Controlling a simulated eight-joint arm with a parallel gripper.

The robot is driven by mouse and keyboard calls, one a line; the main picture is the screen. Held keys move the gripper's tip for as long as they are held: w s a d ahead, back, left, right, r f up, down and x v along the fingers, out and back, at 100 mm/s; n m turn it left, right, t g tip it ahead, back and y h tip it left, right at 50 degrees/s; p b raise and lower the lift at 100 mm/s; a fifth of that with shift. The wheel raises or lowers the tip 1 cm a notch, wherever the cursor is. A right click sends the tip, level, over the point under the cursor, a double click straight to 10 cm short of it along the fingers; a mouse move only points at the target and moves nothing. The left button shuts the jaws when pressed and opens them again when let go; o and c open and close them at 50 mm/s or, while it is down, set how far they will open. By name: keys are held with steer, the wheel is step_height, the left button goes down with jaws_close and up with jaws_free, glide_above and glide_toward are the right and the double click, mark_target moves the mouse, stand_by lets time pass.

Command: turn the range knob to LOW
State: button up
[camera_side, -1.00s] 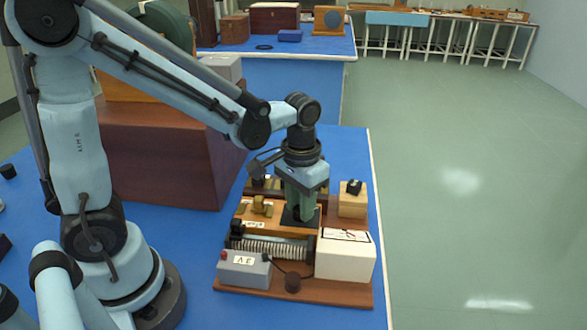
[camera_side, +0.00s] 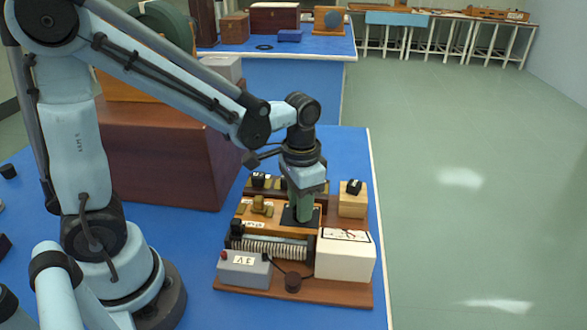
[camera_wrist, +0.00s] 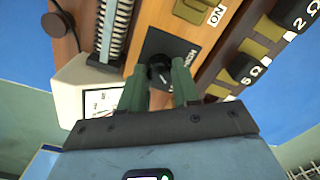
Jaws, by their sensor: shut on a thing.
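The range knob (camera_wrist: 159,68) is a small black round knob on a dark square plate (camera_wrist: 172,44) in the wrist view. Pale lettering on the plate beside it appears to read HIGH; I cannot make out a LOW mark. My gripper (camera_side: 303,218) points down at the plate on the wooden board in the side view. Its two green fingers are closed on opposite sides of the knob in the wrist view. The fingers hide the knob in the side view, and its pointer direction is not clear.
A coil rheostat (camera_side: 268,248) and a grey 3 V box (camera_side: 244,269) lie in front. A white meter (camera_side: 345,258) stands to the right, a wooden block with a black switch (camera_side: 352,200) behind it.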

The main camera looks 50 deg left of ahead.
steer(key=o, duration=1.1)
steer(key=shift+c, duration=0.2)
steer(key=shift+r, duration=0.1)
step_height(320, 180, up, 12)
steer(key=shift+s, duration=0.1)
steer(key=n+t, duration=0.3)
steer(key=t, duration=0.4)
glide_above(283, 219)
steer(key=shift+s+a+f, duration=0.15)
steer(key=shift+f, duration=0.6)
steer(key=shift+s+a+f, duration=0.1)
steer(key=shift+s+f, duration=0.05)
steer(key=shift+f, duration=0.55)
steer(key=shift+s+a+f, duration=0.15)
steer(key=shift+f, duration=0.6)
